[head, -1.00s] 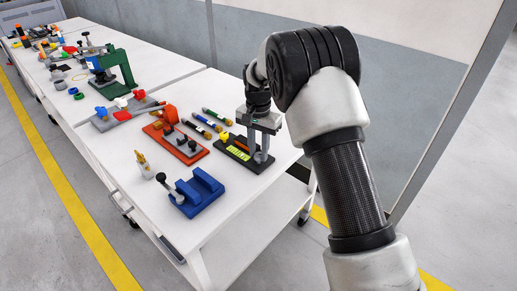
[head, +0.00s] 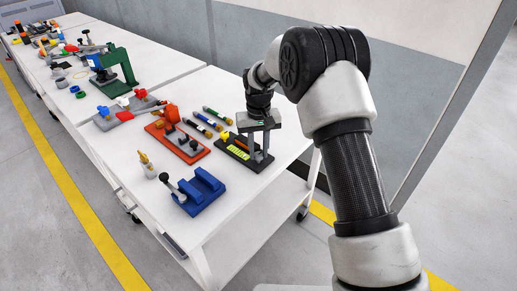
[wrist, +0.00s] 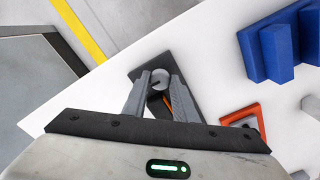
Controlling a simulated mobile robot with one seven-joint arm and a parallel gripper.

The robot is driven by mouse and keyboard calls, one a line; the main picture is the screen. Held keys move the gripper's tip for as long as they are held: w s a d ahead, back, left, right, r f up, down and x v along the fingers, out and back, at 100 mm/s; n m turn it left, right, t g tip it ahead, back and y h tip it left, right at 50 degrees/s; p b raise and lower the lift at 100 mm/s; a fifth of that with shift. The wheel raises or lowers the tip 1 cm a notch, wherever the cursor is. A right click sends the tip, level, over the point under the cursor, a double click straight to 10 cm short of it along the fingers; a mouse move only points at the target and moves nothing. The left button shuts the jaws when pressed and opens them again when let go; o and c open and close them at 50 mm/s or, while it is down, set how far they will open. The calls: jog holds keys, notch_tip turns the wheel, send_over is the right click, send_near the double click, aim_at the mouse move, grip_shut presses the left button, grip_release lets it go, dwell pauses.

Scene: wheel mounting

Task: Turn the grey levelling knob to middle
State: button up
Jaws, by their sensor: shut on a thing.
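The grey levelling knob (wrist: 160,77) shows in the wrist view as a round light-grey cap with a short dark mark on it. It sits on a dark base plate (wrist: 150,67) near the table's edge. My gripper (wrist: 157,88) is shut on the knob, one finger on each side. In the head view my gripper (head: 257,150) points down over the dark plate, which carries a yellow-green level strip (head: 238,152) and a yellow block. There the knob is hidden by the fingers, and its exact setting is hard to read.
An orange fixture (head: 180,143) and several pens (head: 208,122) lie left of the plate. A blue V-shaped block (head: 202,192) stands nearer the table's front. The white table (head: 235,200) is bare right of this block. A green press (head: 120,68) stands farther back.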

aim_at(259, 154)
dwell(0.3)
jog(key=o, duration=1)
jog(key=shift+o, duration=0.2)
jog(key=shift+r, duration=0.1)
notch_tip(259, 154, up, 17)
jog(key=p, duration=0.2)
jog(key=shift+r+p, duration=0.15)
jog(key=shift+p, duration=0.15)
